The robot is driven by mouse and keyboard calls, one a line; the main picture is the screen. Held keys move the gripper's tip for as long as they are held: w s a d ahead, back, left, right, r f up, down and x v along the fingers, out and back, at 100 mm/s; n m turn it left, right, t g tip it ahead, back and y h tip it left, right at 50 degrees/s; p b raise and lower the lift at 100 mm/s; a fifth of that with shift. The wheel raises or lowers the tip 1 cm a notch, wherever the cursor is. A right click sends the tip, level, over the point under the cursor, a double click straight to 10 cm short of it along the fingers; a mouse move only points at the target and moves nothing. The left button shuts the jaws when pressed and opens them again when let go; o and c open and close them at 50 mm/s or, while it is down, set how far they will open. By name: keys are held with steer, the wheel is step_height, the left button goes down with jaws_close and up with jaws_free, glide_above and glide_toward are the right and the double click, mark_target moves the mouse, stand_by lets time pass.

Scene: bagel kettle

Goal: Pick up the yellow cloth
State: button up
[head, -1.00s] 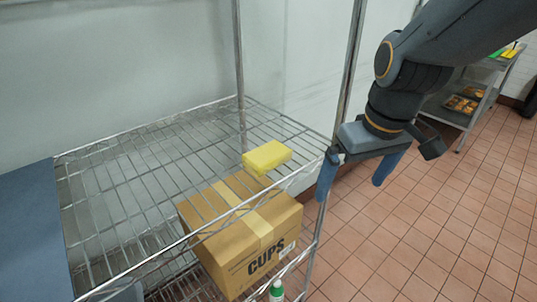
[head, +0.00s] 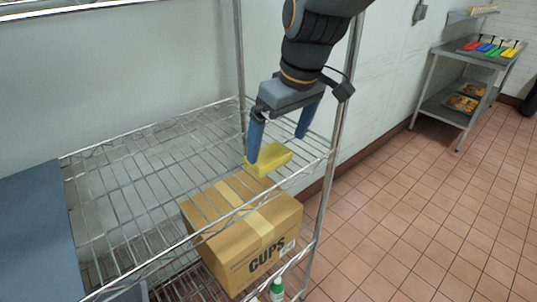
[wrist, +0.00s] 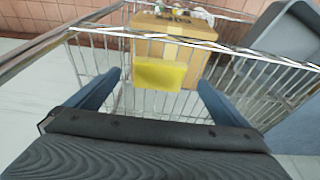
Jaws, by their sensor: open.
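The yellow cloth (head: 268,160) is a small folded block lying on the upper wire shelf (head: 130,165), near its right end. In the wrist view the cloth (wrist: 160,75) lies ahead of my gripper, between the lines of the two fingers. My gripper (head: 279,146) is open and empty, with blue fingers pointing down over the shelf. In the head view the left finger overlaps the cloth's left part in the picture. In the wrist view the fingers (wrist: 158,82) are wide apart on either side, and I see no contact with the cloth.
A cardboard box (head: 245,235) marked CUPS stands on the lower shelf, with a bottle (head: 277,290) in front of it. Metal posts (head: 325,190) flank the shelf's right end. A blue-grey surface (head: 35,235) is at left. A steel table (head: 470,65) with coloured utensils stands far right.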

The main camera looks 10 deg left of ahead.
mark_target(268, 154)
steer(key=shift+w+a, duration=0.6)
steer(key=shift+a, duration=0.1)
steer(key=shift+p+x, duration=0.65)
steer(key=shift+x, duration=1.9)
steer(key=c, duration=1.1)
steer(key=shift+r, duration=0.1)
